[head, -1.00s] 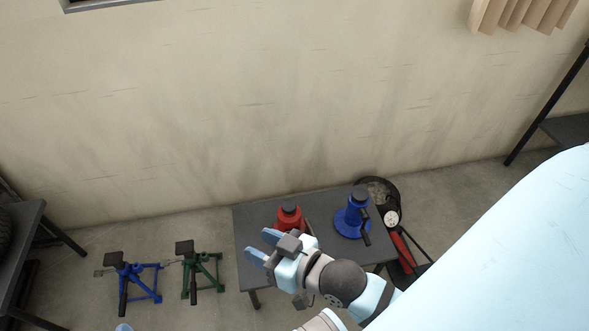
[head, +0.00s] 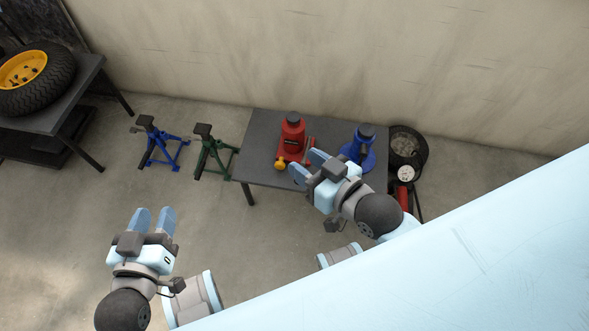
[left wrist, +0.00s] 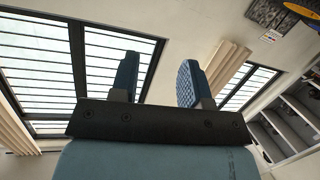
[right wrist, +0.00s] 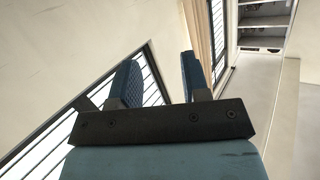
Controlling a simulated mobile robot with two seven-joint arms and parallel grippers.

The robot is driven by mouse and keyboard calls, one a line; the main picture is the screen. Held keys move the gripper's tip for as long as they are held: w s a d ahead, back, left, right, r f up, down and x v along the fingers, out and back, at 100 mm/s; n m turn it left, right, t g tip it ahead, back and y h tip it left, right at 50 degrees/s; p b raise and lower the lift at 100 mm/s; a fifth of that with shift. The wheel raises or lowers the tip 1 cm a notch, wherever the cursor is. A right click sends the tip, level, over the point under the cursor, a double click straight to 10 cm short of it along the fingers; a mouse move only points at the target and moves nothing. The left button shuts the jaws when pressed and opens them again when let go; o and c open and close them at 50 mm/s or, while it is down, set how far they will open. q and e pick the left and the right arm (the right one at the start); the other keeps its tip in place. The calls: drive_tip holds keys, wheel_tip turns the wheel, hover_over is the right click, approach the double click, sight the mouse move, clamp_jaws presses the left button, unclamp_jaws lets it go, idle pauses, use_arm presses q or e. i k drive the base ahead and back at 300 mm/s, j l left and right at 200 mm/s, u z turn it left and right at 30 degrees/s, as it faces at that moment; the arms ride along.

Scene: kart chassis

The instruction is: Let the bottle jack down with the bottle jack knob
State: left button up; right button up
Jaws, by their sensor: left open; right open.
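A red bottle jack (head: 293,134) stands upright on the dark table. Its orange-yellow knob (head: 281,164) shows low at its front left. A second jack, blue (head: 358,148), stands to its right on the same table. My left gripper (head: 154,218) is open and empty at the lower left, well away from the table.
The dark table (head: 262,122) stands by the wall. A blue jack stand (head: 160,145) and a green one (head: 210,150) stand on the floor to its left. A tyre with a yellow rim (head: 25,72) lies on another table. Floor between is clear.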

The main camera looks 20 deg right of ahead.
sight(280, 164)
drive_tip(key=k+l, duration=0.3)
drive_tip(key=l, duration=0.15)
drive_tip(key=k+l, duration=0.3)
drive_tip(key=l, duration=0.15)
drive_tip(key=i+l, duration=0.1)
drive_tip(key=l, duration=0.85)
